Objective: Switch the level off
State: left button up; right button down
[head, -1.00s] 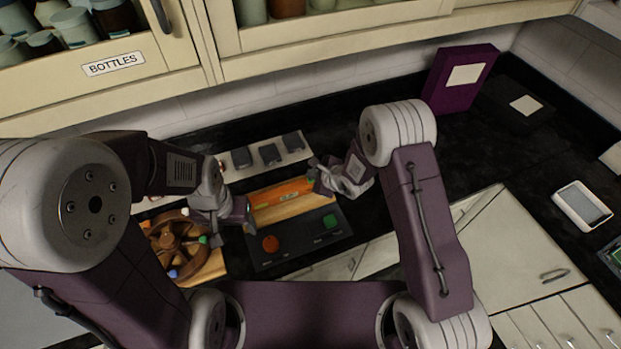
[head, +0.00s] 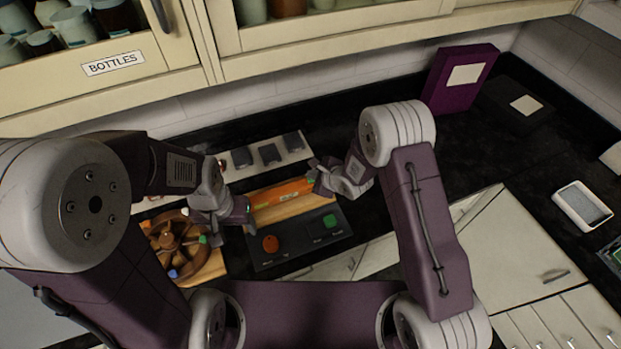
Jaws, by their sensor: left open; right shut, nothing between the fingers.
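An orange level (head: 283,191) lies on a wooden block (head: 290,208) in the middle of the counter. In front of it is a dark panel (head: 298,238) with a round orange-red button (head: 270,244) on its left and a green button (head: 330,221) on its right. My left gripper (head: 247,217) is open and empty at the left end of the block, just above and left of the panel. My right gripper (head: 314,178) is shut and empty at the right end of the level; I cannot tell whether it touches it.
A brown wooden wheel (head: 176,245) with coloured knobs stands left of the panel. Behind the level is a white strip with several dark switches (head: 270,153). A purple box (head: 460,80) and a black box (head: 512,104) stand back right. The counter right of my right arm is mostly clear.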

jog(key=shift+f, duration=0.25)
jog(key=shift+r+p, duration=0.55)
jog(key=shift+p, duration=0.1)
jog(key=shift+f, duration=0.1)
notch_tip(320, 180, up, 6)
jog(key=p, duration=0.6)
jog(key=shift+f, duration=0.1)
